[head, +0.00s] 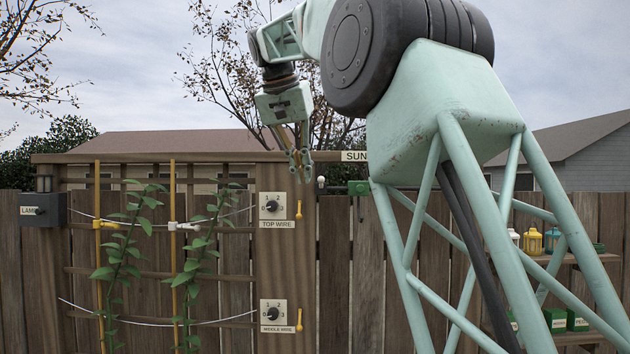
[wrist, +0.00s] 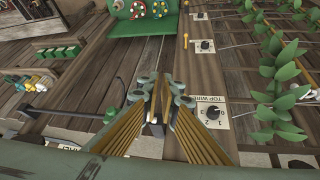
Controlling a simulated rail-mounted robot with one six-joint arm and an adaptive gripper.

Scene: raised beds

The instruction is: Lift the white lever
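In the head view, a short lever with a white knob (head: 321,182) sticks out to the left of a green box (head: 358,187) on the fence, under a partly hidden sign reading SUN.
Right of the post is my frame. Left of the lever are two dial plates (head: 272,206), two yellow levers (head: 298,209), plants and a grey LAMP box (head: 53,209). A white clip (head: 183,227) grips a yellow stake.

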